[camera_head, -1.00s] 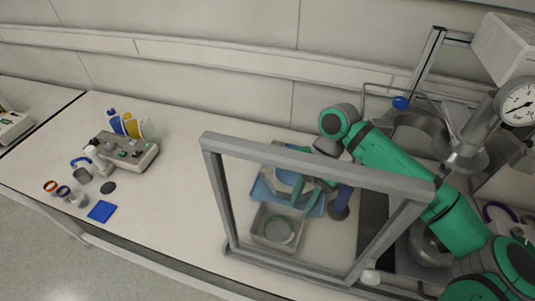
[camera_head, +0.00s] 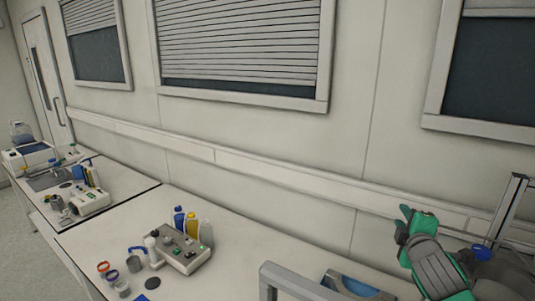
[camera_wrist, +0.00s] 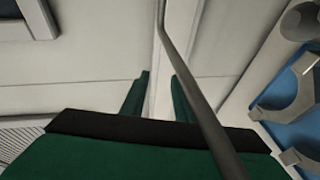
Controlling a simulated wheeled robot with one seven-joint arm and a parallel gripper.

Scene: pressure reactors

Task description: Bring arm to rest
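My green arm (camera_head: 432,262) shows at the lower right of the head view, bent upward in front of the wall. Its lower part is cut off by the picture's edge. My gripper (camera_wrist: 159,80) shows in the wrist view with its two green fingers apart and nothing between them. Pale wall panels lie beyond the fingers. A thin grey bar crosses the wrist view in front of the gripper body.
A grey frame (camera_head: 283,277) stands left of my arm, with a blue tray (camera_head: 352,285) behind it. A control box (camera_head: 180,248), bottles and small jars stand on the bench (camera_head: 100,240). A blue surface with grey brackets (camera_wrist: 285,135) lies right in the wrist view.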

